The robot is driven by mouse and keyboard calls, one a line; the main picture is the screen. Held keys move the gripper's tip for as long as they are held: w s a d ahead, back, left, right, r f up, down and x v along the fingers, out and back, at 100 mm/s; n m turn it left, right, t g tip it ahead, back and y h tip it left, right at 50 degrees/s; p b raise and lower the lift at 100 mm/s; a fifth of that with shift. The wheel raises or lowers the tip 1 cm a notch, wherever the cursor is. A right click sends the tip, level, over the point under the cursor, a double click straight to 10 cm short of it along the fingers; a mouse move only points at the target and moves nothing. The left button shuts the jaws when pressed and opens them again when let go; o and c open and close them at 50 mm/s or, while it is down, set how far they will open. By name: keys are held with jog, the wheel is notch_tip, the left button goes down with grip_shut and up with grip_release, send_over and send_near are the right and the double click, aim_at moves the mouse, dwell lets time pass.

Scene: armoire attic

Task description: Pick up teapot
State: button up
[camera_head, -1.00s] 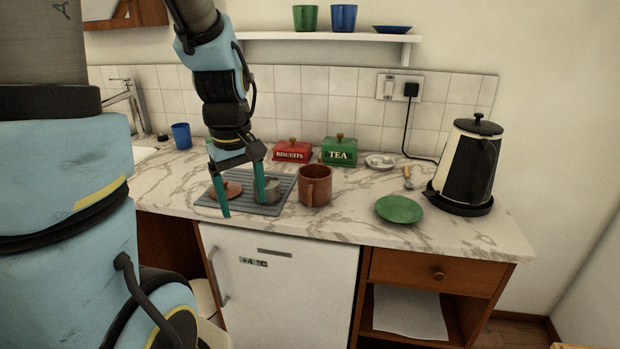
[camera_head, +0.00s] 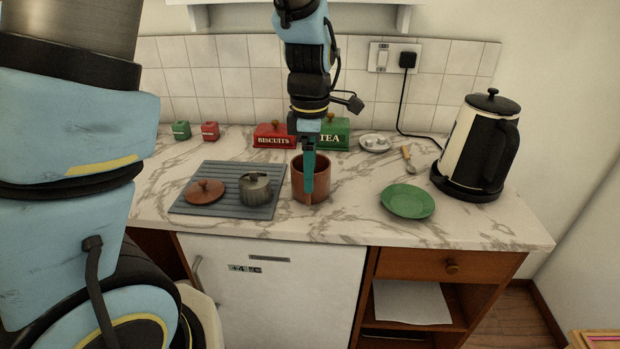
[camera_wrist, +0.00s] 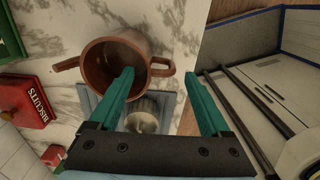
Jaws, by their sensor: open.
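The teapot (camera_head: 325,183) is a brown, lidless pot on the marble counter, right of the grey ribbed mat. In the wrist view the teapot (camera_wrist: 112,62) shows its open mouth, a spout to the left and a loop handle to the right. My gripper (camera_head: 308,198) is seen edge-on in front of it, hiding part of its side. In the wrist view my gripper (camera_wrist: 160,75) is open, with the handle between its fingertips; contact cannot be told. A brown lid (camera_head: 205,191) with a knob lies on the mat.
A small grey metal pot (camera_head: 255,189) stands on the mat (camera_head: 228,206), close left of the teapot. Red (camera_head: 268,140) and green (camera_head: 336,138) tins stand behind. A green plate (camera_head: 407,201) and kettle (camera_head: 480,150) are to the right. Counter in front is clear.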

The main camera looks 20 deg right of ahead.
jog(key=f, duration=0.3)
jog(key=f+p, duration=0.1)
jog(key=shift+s+a+f, duration=0.25)
jog(key=shift+s+f, duration=0.05)
jog(key=shift+f, duration=0.6)
grip_shut()
